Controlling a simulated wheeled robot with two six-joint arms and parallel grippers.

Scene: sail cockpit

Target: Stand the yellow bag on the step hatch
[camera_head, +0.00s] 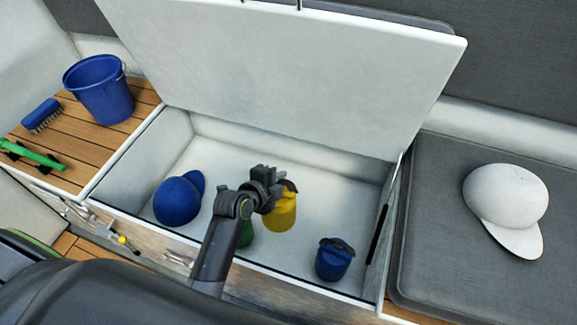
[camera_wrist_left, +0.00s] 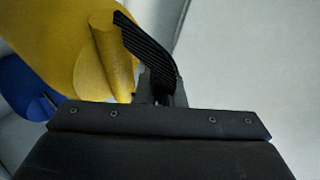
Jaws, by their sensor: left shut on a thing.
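The yellow bag (camera_head: 281,212) is in the open white locker, near its middle, partly hidden by my arm. My left gripper (camera_head: 270,188) is at the bag's top and is shut on it. In the left wrist view the bag (camera_wrist_left: 50,40) fills the upper left, with a rolled fold beside the ribbed finger of my left gripper (camera_wrist_left: 148,55). I cannot tell whether the bag touches the locker floor. I cannot pick out the step hatch for sure. My right gripper does not show.
The locker (camera_head: 330,165) also holds a blue cap (camera_head: 177,201), a green thing (camera_head: 246,234) behind my arm and a blue bag (camera_head: 333,260). Its lid (camera_head: 290,75) stands open behind. A blue bucket (camera_head: 101,90) and brush (camera_head: 41,115) stand left; a white cap (camera_head: 506,205) lies right.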

